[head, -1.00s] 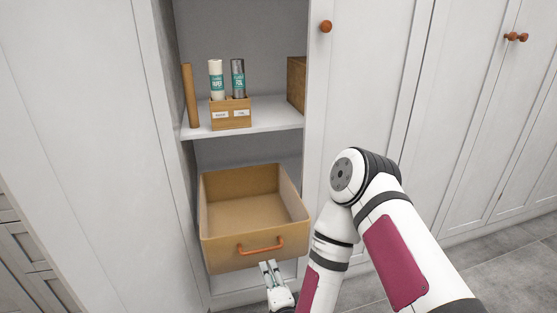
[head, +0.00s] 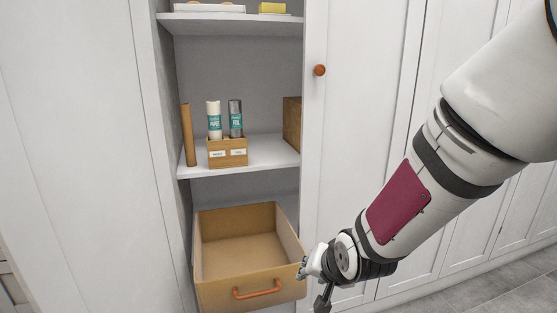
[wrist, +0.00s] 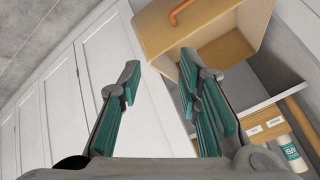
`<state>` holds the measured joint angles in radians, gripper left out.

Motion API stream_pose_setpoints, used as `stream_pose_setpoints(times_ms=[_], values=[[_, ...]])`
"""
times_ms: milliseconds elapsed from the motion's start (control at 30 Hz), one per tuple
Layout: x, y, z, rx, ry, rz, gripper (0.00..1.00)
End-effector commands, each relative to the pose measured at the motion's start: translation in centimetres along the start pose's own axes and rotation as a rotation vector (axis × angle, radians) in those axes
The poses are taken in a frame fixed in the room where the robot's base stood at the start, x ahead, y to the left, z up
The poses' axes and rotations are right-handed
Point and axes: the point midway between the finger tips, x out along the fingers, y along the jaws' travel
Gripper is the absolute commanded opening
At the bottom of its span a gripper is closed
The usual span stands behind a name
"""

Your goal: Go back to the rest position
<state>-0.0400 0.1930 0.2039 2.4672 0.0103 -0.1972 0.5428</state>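My gripper (wrist: 159,76) is open in the wrist view, with its two teal-padded fingers apart and nothing between them. In the head view my arm reaches down from the upper right, and its end is beside the right front corner of an open tan drawer (head: 222,292). That drawer has an orange handle (head: 257,290) and looks empty. It also shows in the wrist view (wrist: 218,25), beyond the right finger. I cannot tell whether the gripper touches it.
A shelf (head: 270,151) above the drawer bears a wooden holder (head: 227,153) with two labelled rolls, a brown tube (head: 187,134) and a wooden box (head: 291,122). A closed white door (head: 360,100) with a round knob (head: 320,70) stands to the right.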

Motion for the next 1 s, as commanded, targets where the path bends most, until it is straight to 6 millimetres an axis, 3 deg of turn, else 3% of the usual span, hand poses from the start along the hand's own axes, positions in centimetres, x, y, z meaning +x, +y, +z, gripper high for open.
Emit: stream_pose_setpoints(times_ms=[33,267,600,1000], values=[[-1.9,0.6,-0.4,-0.028,-0.009,0.028,0.31],[-10.4,4.3,0.7,-0.142,-0.12,0.163,0.31],[-22.9,9.2,6.5,-0.252,-0.328,0.279,0.31],[-31.4,12.0,13.3,-0.312,-0.507,0.291,0.31]])
